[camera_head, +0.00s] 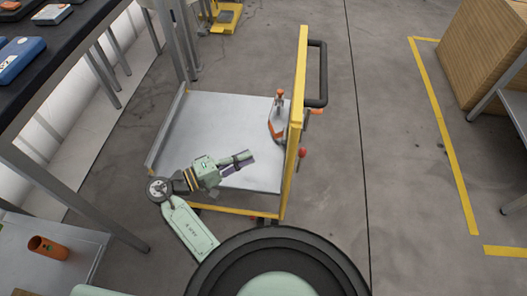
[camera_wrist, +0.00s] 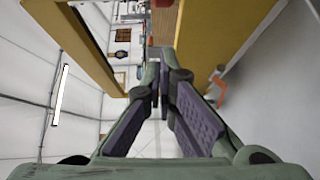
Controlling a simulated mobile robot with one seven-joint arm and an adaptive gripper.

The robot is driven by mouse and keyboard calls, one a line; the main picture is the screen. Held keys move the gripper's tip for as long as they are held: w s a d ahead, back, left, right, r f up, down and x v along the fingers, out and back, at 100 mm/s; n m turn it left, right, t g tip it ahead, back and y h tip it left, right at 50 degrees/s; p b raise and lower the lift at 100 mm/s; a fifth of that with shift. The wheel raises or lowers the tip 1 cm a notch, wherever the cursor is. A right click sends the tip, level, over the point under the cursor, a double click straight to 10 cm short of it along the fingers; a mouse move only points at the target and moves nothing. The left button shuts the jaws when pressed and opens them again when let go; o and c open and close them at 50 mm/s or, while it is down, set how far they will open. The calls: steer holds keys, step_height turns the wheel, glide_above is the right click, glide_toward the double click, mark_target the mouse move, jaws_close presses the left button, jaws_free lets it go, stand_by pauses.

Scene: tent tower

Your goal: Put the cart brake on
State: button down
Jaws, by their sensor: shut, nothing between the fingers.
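The cart has a grey deck (camera_head: 225,110) with a yellow frame, and a tall yellow end panel (camera_head: 295,125) with a black push handle (camera_head: 320,75) on its right side. A small red knob (camera_head: 301,152) shows low beside the panel; it may be the brake lever, but its position cannot be read. My gripper (camera_head: 246,158) is above the front part of the deck, left of the panel and apart from the knob. Its purple-padded fingers (camera_wrist: 162,80) are shut and empty. In the wrist view a yellow panel (camera_wrist: 225,35) is just beyond them to the right.
An orange clamp-like tool (camera_head: 280,100) stands on the deck against the panel; a orange piece also shows in the wrist view (camera_wrist: 221,88). A dark table (camera_head: 60,60) is at left, an orange cup (camera_head: 48,248) at lower left. Floor right of the cart is clear.

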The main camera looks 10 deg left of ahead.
mark_target(300, 162)
steer(key=s+d+p+x, duration=0.1)
steer(key=s+p+x, duration=0.1)
steer(key=x, duration=1)
steer(key=shift+s+d+p, duration=0.2)
steer(key=shift+d+p, duration=0.1)
steer(key=shift+d+r+p, duration=0.25)
steer(key=shift+d+p, duration=0.15)
steer(key=shift+d, duration=0.35)
steer(key=shift+a, duration=0.1)
